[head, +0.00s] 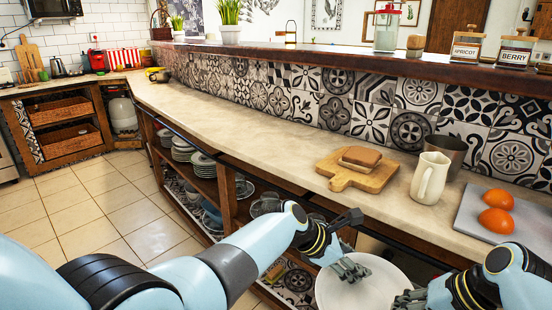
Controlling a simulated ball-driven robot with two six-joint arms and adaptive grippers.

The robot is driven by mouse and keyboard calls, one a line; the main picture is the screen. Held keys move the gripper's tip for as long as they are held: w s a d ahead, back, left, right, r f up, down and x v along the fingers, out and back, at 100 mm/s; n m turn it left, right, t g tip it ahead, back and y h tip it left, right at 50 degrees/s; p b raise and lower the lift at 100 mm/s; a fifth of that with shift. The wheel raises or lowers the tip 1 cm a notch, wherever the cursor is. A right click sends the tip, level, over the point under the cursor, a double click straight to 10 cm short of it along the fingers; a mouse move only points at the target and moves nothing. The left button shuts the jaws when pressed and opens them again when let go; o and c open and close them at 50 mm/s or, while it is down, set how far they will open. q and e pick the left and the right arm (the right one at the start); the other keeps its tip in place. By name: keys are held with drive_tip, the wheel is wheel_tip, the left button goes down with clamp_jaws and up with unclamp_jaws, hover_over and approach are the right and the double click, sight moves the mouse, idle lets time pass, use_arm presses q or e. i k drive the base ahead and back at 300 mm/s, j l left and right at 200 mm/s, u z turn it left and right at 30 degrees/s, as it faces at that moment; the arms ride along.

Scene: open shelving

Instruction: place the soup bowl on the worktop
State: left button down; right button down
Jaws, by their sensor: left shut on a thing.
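The soup bowl (372,286) is a white round dish at the bottom of the head view, in front of the shelving and below the worktop's front edge. My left gripper (352,268) is shut on its upper left rim. My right gripper (410,299) is at the bowl's right rim; its fingers are partly cut off by the frame, so I cannot tell whether they grip it. The worktop (290,158) is a long beige counter running from the back left to the right, beyond both grippers.
On the worktop are a cutting board (372,180) with bread, a cream jug (430,178), a dark metal pot (449,150) and a grey board (470,212) with orange-red food. The worktop left of the cutting board is clear. Shelves below hold stacked plates (183,150).

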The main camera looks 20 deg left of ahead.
sight(282, 141)
drive_tip(key=i+j, duration=0.1)
drive_tip(key=j, duration=0.35)
drive_tip(key=i+j, duration=0.15)
drive_tip(key=j, duration=0.3)
drive_tip(key=i+j, duration=0.1)
drive_tip(key=j, duration=0.4)
